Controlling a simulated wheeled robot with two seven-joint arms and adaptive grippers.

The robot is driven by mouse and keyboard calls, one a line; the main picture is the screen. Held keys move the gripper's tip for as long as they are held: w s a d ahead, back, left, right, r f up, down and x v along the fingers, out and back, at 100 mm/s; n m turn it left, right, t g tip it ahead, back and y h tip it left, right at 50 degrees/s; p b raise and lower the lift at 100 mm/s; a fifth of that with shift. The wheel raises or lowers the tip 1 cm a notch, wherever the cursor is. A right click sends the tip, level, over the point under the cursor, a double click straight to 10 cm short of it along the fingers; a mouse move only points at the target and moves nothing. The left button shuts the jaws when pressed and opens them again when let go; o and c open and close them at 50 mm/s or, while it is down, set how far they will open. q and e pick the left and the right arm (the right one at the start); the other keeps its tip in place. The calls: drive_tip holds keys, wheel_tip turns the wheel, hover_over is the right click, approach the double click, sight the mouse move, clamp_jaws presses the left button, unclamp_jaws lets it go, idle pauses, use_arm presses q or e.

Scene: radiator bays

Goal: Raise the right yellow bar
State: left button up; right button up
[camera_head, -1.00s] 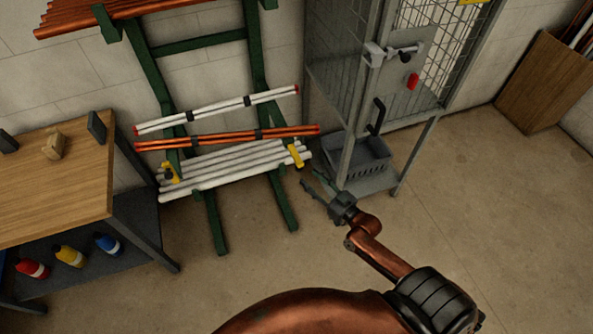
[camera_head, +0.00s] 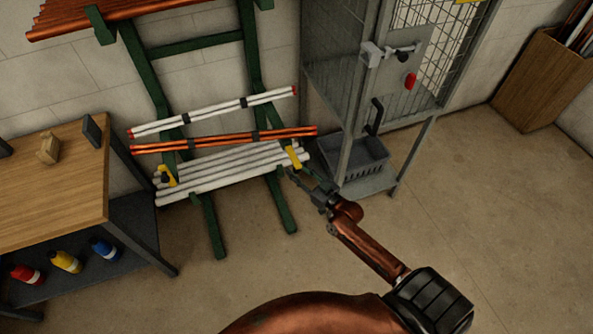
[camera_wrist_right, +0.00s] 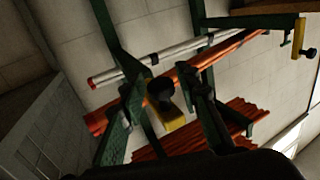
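The right yellow bar (camera_head: 294,157) is at the right end of the white pipes on the green rack. It also shows in the right wrist view (camera_wrist_right: 175,120), with a round black part beside it. My right gripper (camera_head: 304,181) is just below and right of this bar. In the right wrist view its two fingers (camera_wrist_right: 166,92) are spread apart, with the bar in the gap between them and no clear contact. The left yellow bar (camera_head: 168,176) is at the pipes' left end and shows at the right edge of the wrist view (camera_wrist_right: 299,37). My left gripper is not in view.
The green rack (camera_head: 278,204) carries white pipes (camera_head: 225,173) and copper pipes (camera_head: 225,139). A grey mesh cabinet (camera_head: 347,110) with a grey crate (camera_head: 362,160) stands close right of the gripper. A wooden workbench (camera_head: 55,190) is at the left. The floor in front is clear.

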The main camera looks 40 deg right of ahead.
clamp_jaws()
idle(0.3)
